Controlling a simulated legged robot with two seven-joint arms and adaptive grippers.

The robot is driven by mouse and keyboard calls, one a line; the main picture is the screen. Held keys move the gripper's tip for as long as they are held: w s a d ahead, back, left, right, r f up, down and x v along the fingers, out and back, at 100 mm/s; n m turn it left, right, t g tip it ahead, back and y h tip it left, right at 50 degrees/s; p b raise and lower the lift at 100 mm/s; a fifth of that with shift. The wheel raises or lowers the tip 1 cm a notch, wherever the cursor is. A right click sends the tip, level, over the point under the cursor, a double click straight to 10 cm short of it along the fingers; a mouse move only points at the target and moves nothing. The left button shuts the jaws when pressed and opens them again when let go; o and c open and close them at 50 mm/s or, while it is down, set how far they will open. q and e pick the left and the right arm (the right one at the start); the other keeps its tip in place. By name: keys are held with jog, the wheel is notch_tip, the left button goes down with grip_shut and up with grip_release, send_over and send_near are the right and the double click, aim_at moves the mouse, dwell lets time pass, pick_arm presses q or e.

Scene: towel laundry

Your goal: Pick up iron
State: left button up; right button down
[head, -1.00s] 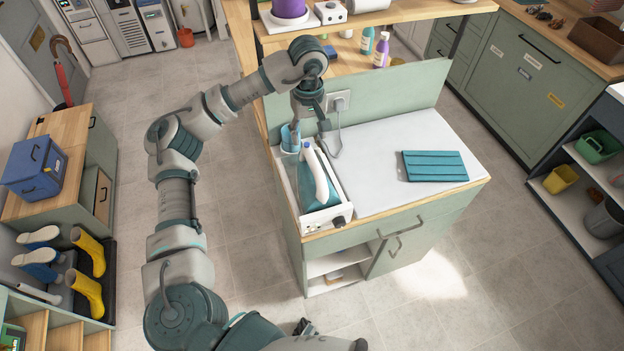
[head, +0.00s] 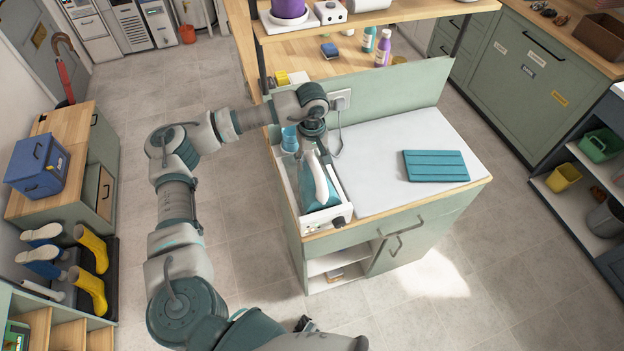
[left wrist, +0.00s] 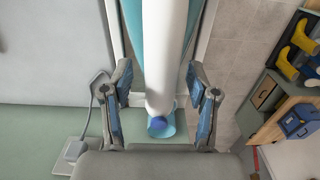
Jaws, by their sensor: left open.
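The iron (head: 318,185), teal with a white handle, stands on its white base at the left end of the ironing cabinet. In the left wrist view its white handle (left wrist: 166,50) runs down the middle between the two fingers. My left gripper (left wrist: 163,105) is open, with one finger on each side of the handle and a gap on both sides. In the head view my left gripper (head: 313,138) is just above the back end of the iron, which it partly hides. My right gripper is not in view.
A blue cup (head: 290,138) stands close beside my left gripper. A cord runs to the wall socket (head: 341,100) behind. A folded teal towel (head: 435,165) lies on the white ironing surface (head: 385,195), otherwise clear. A shelf (head: 380,16) overhangs the back.

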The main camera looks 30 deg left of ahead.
pick_arm(q)
jog(key=shift+a, duration=0.1)
grip_shut()
